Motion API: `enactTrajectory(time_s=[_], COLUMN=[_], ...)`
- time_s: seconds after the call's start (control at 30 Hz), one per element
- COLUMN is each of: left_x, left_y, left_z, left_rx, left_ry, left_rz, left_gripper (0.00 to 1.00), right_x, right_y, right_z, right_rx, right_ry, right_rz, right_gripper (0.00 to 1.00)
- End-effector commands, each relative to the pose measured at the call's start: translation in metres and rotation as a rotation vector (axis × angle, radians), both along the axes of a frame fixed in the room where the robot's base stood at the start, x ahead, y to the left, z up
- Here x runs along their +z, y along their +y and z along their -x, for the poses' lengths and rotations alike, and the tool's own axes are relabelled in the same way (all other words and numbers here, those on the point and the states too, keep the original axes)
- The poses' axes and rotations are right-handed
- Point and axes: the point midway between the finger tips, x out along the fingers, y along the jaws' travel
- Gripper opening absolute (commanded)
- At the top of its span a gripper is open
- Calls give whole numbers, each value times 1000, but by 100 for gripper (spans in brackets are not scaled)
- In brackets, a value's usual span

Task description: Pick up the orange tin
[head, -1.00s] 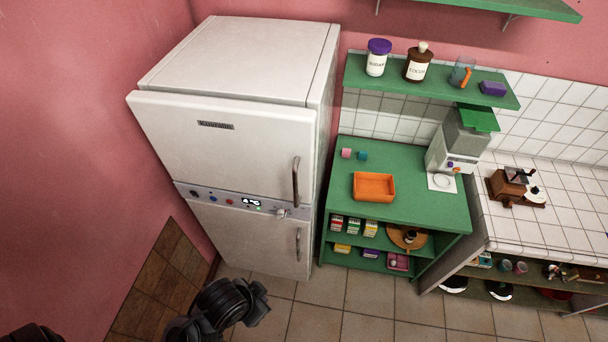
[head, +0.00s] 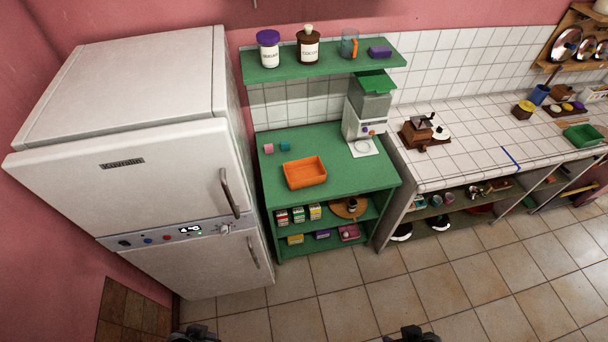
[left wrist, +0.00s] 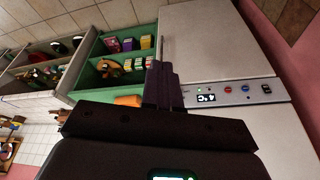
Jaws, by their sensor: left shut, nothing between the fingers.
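The orange tin (head: 305,173) is an open rectangular tray lying on the green cabinet top, near its front left. Part of it also shows in the left wrist view (left wrist: 128,100), mostly hidden behind my gripper. My left gripper (left wrist: 163,82) is shut and empty, with the cabinet and fridge beyond it. In the head view only a dark bit of my left arm shows at the bottom edge, well in front of and below the tin. Another dark piece at the bottom centre looks like my right arm; its fingers cannot be made out.
A white fridge (head: 150,140) stands left of the green cabinet (head: 345,180). A green shelf (head: 330,63) with jars hangs above. The tiled floor in front is clear.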

Motion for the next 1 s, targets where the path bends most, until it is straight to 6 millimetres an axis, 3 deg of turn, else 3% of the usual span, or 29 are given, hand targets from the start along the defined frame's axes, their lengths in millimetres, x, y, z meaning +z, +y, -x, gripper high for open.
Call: enactTrajectory(time_s=[0.4, 0.63, 1.0], left_x=[0, -1, 0], left_y=[3, 3, 0], left_z=[1, 1, -1], left_rx=[-7, -8, 17], left_ry=[0, 1, -10], left_rz=[-12, -12, 6], left_gripper=[0, 34, 34], right_x=[0, 0, 1], right_y=[-2, -2, 0], right_z=[-1, -1, -1], right_rx=[6, 5, -1], right_ry=[-2, -3, -3], right_rz=[9, 7, -1], right_gripper=[48, 48, 48])
